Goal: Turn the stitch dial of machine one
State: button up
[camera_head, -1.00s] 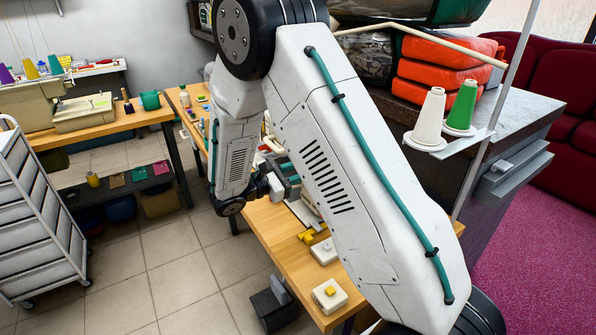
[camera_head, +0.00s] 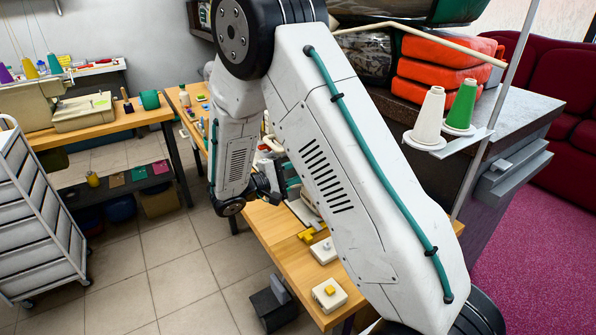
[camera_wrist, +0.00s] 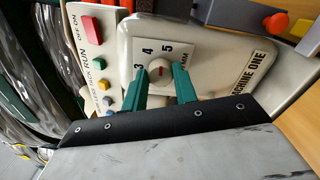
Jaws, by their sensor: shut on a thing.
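In the wrist view, machine one (camera_wrist: 205,35) is a cream body with a "MACHINE ONE" label at its right. Its stitch dial (camera_wrist: 160,71) is a small light knob with a red mark, on a plate where 3, 4 and 5 can be read. My gripper (camera_wrist: 160,76) has its two teal fingers on either side of the knob and is shut on it. The red mark sits at the knob's upper part, below and between the 4 and the 5. In the head view my arm hides most of the machine and the dial.
A side panel (camera_wrist: 97,50) with red, green, yellow and blue buttons stands left of the dial. A red knob (camera_wrist: 276,23) lies to the right. In the head view, thread cones (camera_head: 430,115) stand right of my arm, and tiled floor (camera_head: 190,270) is open at left.

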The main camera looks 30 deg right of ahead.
jog(key=shift+m, duration=1.3)
jog(key=shift+f, duration=0.1)
jog(key=o, duration=1)
jog(key=shift+c, duration=0.2)
jog(key=a, duration=0.8)
